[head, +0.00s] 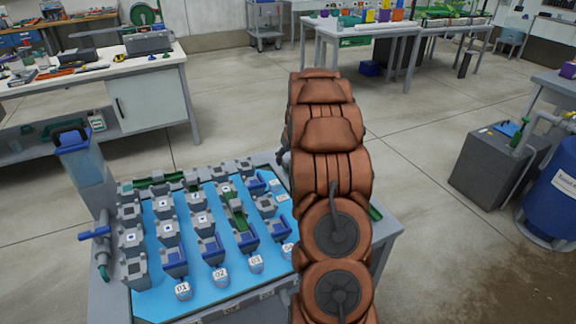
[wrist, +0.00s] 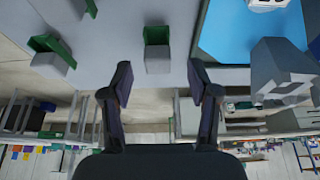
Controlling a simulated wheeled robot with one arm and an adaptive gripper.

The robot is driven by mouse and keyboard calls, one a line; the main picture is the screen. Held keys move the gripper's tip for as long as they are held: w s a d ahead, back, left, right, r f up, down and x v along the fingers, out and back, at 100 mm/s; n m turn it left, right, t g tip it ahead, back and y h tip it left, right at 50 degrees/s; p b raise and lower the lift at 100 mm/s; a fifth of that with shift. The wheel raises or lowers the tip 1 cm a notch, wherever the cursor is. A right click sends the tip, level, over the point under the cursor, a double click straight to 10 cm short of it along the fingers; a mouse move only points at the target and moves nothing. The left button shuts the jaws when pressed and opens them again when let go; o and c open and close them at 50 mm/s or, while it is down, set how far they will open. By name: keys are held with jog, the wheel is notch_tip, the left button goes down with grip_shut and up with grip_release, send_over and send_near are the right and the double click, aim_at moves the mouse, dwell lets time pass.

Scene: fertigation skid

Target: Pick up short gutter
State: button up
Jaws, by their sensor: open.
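In the wrist view, my gripper (wrist: 160,80) is open, with two dark fingers apart and nothing between them. Just beyond the fingertips, a short green gutter piece (wrist: 157,35) rests in a grey block on the grey table surface, roughly in line with the gap. Another green piece (wrist: 50,45) sits with a grey block to the left. I cannot tell for sure which is the short gutter. In the head view, my arm hides my gripper and most of that side; a green end (head: 375,212) shows right of the arm.
The blue skid panel (head: 185,295) holds rows of grey and blue blocks, with green gutters (head: 240,218) among them. A clear column (head: 82,165) stands at its left. A grey tank (head: 495,165) and blue barrel (head: 555,200) stand right. The floor between is clear.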

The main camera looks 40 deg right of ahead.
aim_at(288, 161)
jog(key=shift+p+x, duration=0.4)
jog(key=shift+x, duration=1.7)
jog(key=shift+s+d, duration=0.1)
jog(key=shift+d, duration=0.05)
grip_shut()
jog(key=shift+r, duration=0.1)
